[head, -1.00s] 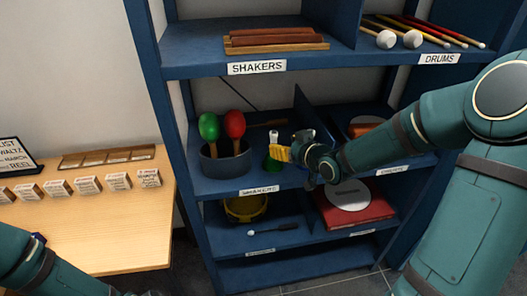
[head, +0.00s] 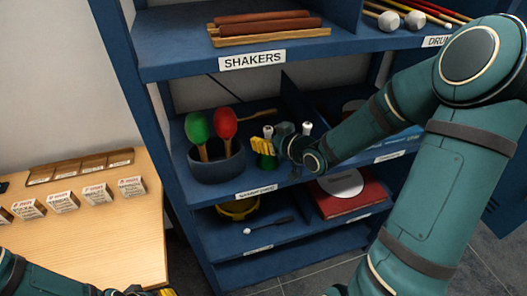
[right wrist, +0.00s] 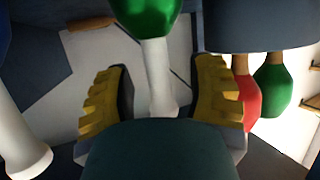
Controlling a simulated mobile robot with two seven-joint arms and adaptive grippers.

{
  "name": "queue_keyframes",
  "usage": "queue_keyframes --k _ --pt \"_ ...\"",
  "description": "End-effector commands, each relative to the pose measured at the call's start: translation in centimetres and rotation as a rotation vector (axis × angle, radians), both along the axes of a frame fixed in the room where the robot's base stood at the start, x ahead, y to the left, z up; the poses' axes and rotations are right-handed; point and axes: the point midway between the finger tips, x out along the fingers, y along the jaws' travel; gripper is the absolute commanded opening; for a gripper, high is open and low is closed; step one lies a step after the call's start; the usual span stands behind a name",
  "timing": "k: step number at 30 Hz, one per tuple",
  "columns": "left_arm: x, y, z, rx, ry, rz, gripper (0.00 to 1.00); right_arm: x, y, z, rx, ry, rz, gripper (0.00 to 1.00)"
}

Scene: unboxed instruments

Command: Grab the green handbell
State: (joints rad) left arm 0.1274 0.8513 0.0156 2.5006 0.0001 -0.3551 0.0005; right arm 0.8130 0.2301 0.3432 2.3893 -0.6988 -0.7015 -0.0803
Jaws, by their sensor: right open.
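The green handbell (head: 267,162) stands on the middle shelf, right of a dark blue-grey pot. Its white handle (head: 268,131) points up. My right gripper (head: 264,146), with yellow finger pads, is at the bell's handle. In the right wrist view, the green bell body (right wrist: 147,14) is at the top and its white handle (right wrist: 156,75) runs down between the two open fingers of my right gripper (right wrist: 163,70). A gap shows on both sides of the handle. Only a bit of my left gripper (head: 150,292) shows at the bottom edge; its jaws are cut off.
A second white handle (head: 306,129) stands close right of my right gripper; its body is hidden. The pot (head: 216,168) holds a green maraca (head: 198,127) and a red maraca (head: 225,124). The shelf above (head: 175,62) holds wooden sticks. A wooden table (head: 110,240) is at left.

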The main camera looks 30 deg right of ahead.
Motion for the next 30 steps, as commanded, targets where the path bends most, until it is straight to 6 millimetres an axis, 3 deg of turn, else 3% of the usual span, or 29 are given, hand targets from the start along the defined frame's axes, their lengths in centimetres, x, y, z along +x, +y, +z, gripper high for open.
queue_keyframes --k 3,4,8,9,23,26,30 --pt "0.0 0.0 0.0 0.0 0.001 0.0 0.41 0.0 0.0 0.0 0.0 0.0 0.0 0.55" --pt "0.0 0.0 0.0 0.0 0.001 0.0 0.41 0.0 0.0 0.0 0.0 0.0 0.0 0.51" --pt "0.0 0.0 0.0 0.0 0.0 0.0 0.41 0.0 0.0 0.0 0.0 0.0 0.0 0.05" --pt "0.0 0.0 0.0 0.0 0.0 0.0 0.41 0.0 0.0 0.0 0.0 0.0 0.0 0.0" --pt "0.0 0.0 0.1 0.0 0.0 0.0 0.41 0.0 0.0 0.1 0.0 0.001 0.0 0.0" --pt "0.0 0.0 0.4 0.0 0.001 0.0 0.41 0.0 0.0 0.8 -0.001 0.0 0.0 0.0" --pt "-0.2 0.0 1.4 -0.001 0.005 -0.001 0.41 0.0 0.0 3.3 -0.004 -0.003 0.0 0.0"
